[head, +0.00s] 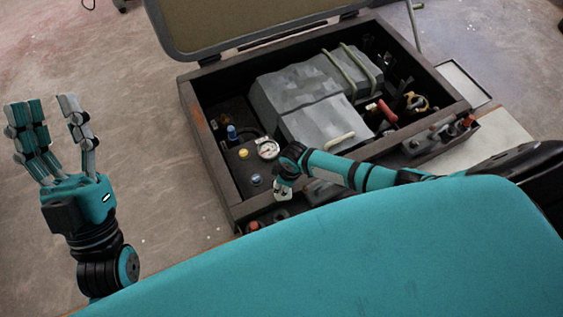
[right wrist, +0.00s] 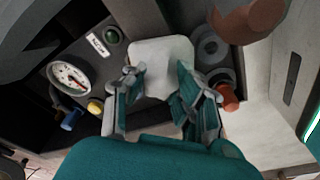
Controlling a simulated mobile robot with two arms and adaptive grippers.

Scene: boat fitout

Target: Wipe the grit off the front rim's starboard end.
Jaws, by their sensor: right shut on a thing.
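My right gripper (head: 287,182) is low over the near side of the open engine box, by the gauge. In the right wrist view its fingers (right wrist: 160,90) are shut on a flat whitish pad (right wrist: 163,54). The pad also shows small in the head view (head: 283,190). The box's front rim (head: 432,133) runs along its near side; my arm and teal body hide much of it. I cannot make out grit on it, nor whether the pad touches it. My left gripper (head: 52,135) is open and empty, fingers up, left of the box.
The box holds a grey engine block (head: 305,95), a round gauge (head: 268,149), a yellow cap (head: 244,153) and a red-handled part (head: 387,111). The raised lid (head: 250,22) stands behind. An orange knob (right wrist: 228,97) is right of the pad. Floor at left is clear.

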